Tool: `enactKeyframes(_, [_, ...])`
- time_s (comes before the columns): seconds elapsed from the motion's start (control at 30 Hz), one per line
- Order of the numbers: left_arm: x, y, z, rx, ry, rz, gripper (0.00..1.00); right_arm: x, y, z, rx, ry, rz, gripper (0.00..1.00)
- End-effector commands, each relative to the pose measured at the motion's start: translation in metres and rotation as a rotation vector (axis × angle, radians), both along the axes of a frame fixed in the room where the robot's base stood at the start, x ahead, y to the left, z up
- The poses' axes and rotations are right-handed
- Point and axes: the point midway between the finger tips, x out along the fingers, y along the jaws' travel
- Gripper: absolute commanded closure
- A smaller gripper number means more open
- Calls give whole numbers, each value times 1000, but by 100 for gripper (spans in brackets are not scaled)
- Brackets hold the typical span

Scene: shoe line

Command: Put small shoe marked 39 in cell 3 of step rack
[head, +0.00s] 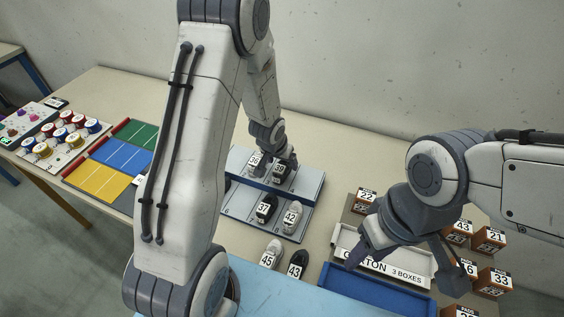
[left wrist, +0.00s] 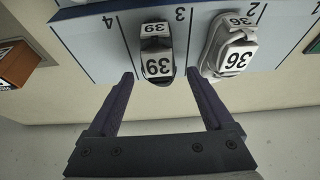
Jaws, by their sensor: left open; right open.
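The small dark shoe marked 39 (left wrist: 157,66) sits in cell 3 of the grey-blue step rack (left wrist: 82,42), on the upper step. My left gripper (left wrist: 160,74) is open, with one fingertip on each side of the shoe's near end and gaps showing. A white shoe marked 36 (left wrist: 232,52) sits beside it in cell 2; cell 4 looks empty where visible. In the head view shoe 39 (head: 281,171) is partly hidden by my left gripper (head: 275,153). My right gripper (head: 410,265) is open and empty above the white carton tray.
The rack's lower step holds a black shoe 37 (head: 265,208) and a white shoe 42 (head: 291,217). Shoes 45 (head: 271,254) and 43 (head: 298,264) stand in front. A coloured tray (head: 122,157) lies left.

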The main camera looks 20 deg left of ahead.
Motion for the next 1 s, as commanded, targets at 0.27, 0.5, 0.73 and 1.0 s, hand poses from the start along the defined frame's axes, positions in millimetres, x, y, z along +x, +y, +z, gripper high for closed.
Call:
enactKeyframes(0.27, [-23,1,63,0,-2,1,15,0,0,31,0,0,-1,50])
enactKeyframes(0.5, [-38,2,96,1,1,1,15,0,0,52,0,0,-3,50])
enactKeyframes(0.73, [-51,-18,121,28,14,-44,15,0,0,56,0,0,-3,50])
enactKeyframes(1.0, [-157,-116,200,95,160,-312,15,0,0,55,0,0,-3,50])
